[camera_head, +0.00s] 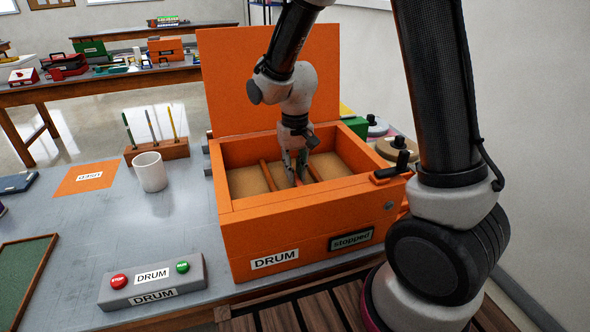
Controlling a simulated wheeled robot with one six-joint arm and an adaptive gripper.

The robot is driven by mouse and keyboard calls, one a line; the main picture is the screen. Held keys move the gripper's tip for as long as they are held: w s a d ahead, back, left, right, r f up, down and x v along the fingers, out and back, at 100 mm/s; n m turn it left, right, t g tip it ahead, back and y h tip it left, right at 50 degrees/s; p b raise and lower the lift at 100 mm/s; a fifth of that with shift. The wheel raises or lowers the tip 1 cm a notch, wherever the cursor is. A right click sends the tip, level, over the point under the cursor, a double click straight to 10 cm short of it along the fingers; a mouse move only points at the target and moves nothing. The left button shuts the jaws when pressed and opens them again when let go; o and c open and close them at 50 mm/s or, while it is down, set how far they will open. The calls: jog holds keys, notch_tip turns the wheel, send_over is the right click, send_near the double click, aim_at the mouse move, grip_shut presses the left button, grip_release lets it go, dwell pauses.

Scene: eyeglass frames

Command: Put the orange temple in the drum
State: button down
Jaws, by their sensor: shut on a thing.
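The drum (290,232) is an orange box labelled "DRUM", with its lid (225,85) standing open at the back. Orange dividers part its inside into compartments with a tan bottom (248,181). My gripper (301,178) points down into the drum, near its middle, with the fingertips below the rim. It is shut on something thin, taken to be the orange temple. I cannot make out the temple against the orange dividers, nor tell whether it touches the bottom.
A control box (152,282) with red and green buttons stands at the front left. A white mug (150,172), an orange labelled mat (88,178) and a wooden stand with upright rods (157,151) are left of the drum. A "stopped" display (351,239) is on its front.

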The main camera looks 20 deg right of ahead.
jog(key=shift+f, duration=0.1)
jog(key=shift+f, duration=0.5)
jog(key=c, duration=1.4)
grip_release()
notch_tip(320, 180, up, 12)
jog(key=s+d+r+t, duration=0.1)
jog(key=s+d+r, duration=0.3)
jog(key=d+r, duration=0.15)
jog(key=s+d+r+t, duration=0.1)
jog(key=s+d, duration=0.2)
jog(key=s, duration=0.2)
jog(key=s+d+r+t, duration=0.1)
jog(key=s+d, duration=0.2)
jog(key=s, duration=0.3)
jog(key=s+d+r+t, duration=0.1)
jog(key=s+d+r, duration=0.1)
jog(key=s, duration=0.3)
jog(key=shift+s+d+r, duration=0.1)
jog(key=shift+s+d, duration=0.3)
jog(key=shift+d, duration=0.3)
